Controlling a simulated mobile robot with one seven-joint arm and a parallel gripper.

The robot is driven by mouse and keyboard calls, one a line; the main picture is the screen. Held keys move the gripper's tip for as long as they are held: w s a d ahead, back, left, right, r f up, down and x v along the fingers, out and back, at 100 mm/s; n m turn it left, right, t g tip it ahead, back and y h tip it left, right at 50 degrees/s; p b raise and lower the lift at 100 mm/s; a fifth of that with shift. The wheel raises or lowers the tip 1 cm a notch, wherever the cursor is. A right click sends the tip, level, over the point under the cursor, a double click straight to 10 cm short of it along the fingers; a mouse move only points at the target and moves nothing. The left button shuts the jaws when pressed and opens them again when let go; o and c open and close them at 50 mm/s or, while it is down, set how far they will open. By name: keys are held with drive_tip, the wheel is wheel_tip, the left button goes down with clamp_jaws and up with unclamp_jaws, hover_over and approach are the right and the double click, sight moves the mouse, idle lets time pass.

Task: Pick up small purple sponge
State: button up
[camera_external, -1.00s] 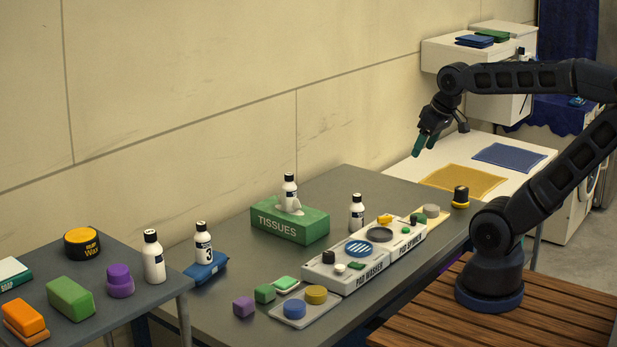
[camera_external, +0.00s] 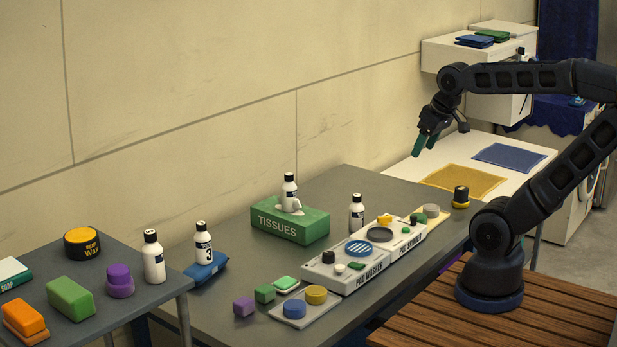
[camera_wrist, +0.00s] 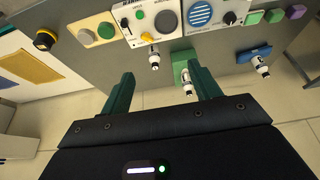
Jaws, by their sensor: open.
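The small purple sponge (camera_external: 243,307) is a little cube on the grey table, near its front left, left of a green cube. In the wrist view a small purple block (camera_wrist: 296,12) shows at the upper right, beside green ones. My gripper (camera_external: 427,144) is open and empty, with green fingers, raised above the far right end of the table, well away from the sponge. In the wrist view its two fingers (camera_wrist: 164,88) stand apart with nothing between them.
A green tissue box (camera_external: 290,222), several white bottles, the pod washer panel (camera_external: 345,275) and a tray (camera_external: 306,315) with blue and yellow pucks stand on the table. A side table (camera_external: 120,310) at left holds a larger purple piece (camera_external: 120,282), green and orange blocks.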

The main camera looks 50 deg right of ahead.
drive_tip(key=shift+c, duration=0.2)
idle(0.6)
drive_tip(key=w+a+n+g, duration=0.1)
drive_tip(key=w+a+n, duration=0.4)
drive_tip(key=w+a, duration=0.45)
drive_tip(key=n+g, duration=0.4)
drive_tip(key=n, duration=0.9)
hover_over(243, 300)
wheel_tip(243, 300, down, 21)
drive_tip(key=f, duration=0.5)
drive_tip(key=shift+w+d, duration=0.1)
drive_tip(key=shift+w, duration=0.1)
drive_tip(key=shift+s+f, duration=0.15)
drive_tip(key=shift+f, duration=1.15)
drive_tip(key=shift+s+f, duration=0.15)
drive_tip(key=shift+f, duration=1.1)
drive_tip(key=c, duration=1)
drive_tip(key=shift+r, duration=0.15)
drive_tip(key=shift+c, duration=0.3)
